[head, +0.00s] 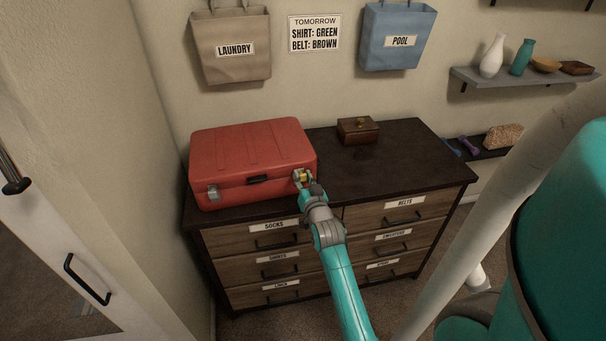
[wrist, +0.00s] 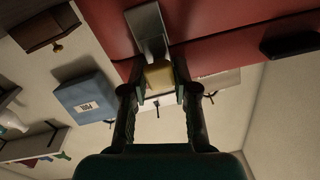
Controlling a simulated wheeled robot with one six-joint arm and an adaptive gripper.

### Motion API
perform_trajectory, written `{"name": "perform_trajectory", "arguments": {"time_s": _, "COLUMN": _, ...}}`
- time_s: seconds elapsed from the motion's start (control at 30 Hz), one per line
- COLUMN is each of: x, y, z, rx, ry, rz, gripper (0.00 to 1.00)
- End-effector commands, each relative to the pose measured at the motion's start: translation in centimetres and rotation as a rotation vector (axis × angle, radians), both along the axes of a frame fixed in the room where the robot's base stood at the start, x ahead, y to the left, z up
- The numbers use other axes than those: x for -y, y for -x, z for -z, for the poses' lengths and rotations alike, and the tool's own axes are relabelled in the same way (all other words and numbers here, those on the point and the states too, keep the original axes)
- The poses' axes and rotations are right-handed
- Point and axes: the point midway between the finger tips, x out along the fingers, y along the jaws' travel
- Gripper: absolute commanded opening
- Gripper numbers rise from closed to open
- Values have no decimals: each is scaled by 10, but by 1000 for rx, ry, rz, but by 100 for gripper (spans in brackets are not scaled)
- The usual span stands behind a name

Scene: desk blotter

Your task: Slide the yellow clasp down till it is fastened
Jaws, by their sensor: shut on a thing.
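A red suitcase (head: 250,155) lies closed on the dresser top, with a black handle (head: 257,180) on its front. The yellow clasp (head: 301,175) is at the right end of the suitcase's front. It also shows in the wrist view (wrist: 158,75), below a grey metal strip (wrist: 147,28) on the red case. My gripper (head: 304,181) is at the clasp, its two dark fingers on either side of the yellow part, shut on it. My fingers partly hide the clasp in the head view. A second, grey clasp (head: 213,194) is at the left end of the front.
The dark dresser (head: 395,152) has clear top space right of the suitcase. A small wooden box (head: 358,131) stands at the back. Labelled drawers with handles are below. Two bags, laundry (head: 232,60) and pool (head: 398,50), hang on the wall. A shelf (head: 520,76) holds vases.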

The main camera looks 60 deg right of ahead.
Motion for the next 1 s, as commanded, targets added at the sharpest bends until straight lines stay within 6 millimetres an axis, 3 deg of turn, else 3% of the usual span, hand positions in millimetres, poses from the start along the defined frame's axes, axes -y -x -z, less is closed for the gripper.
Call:
{"name": "perform_trajectory", "arguments": {"time_s": 0.23, "x": 0, "y": 0, "z": 6, "rx": -5, "ry": -5, "rz": 0, "gripper": 0}}
{"name": "perform_trajectory", "arguments": {"time_s": 0.27, "x": 0, "y": 0, "z": 6, "rx": -5, "ry": -5, "rz": 0, "gripper": 31}}
{"name": "perform_trajectory", "arguments": {"time_s": 0.37, "x": 0, "y": 0, "z": 6, "rx": -5, "ry": -5, "rz": 0, "gripper": 55}}
{"name": "perform_trajectory", "arguments": {"time_s": 0.77, "x": -4, "y": 4, "z": 5, "rx": -3, "ry": -3, "rz": 0, "gripper": 55}}
{"name": "perform_trajectory", "arguments": {"time_s": 1.0, "x": -28, "y": 27, "z": 5, "rx": -4, "ry": -4, "rz": 1, "gripper": 55}}
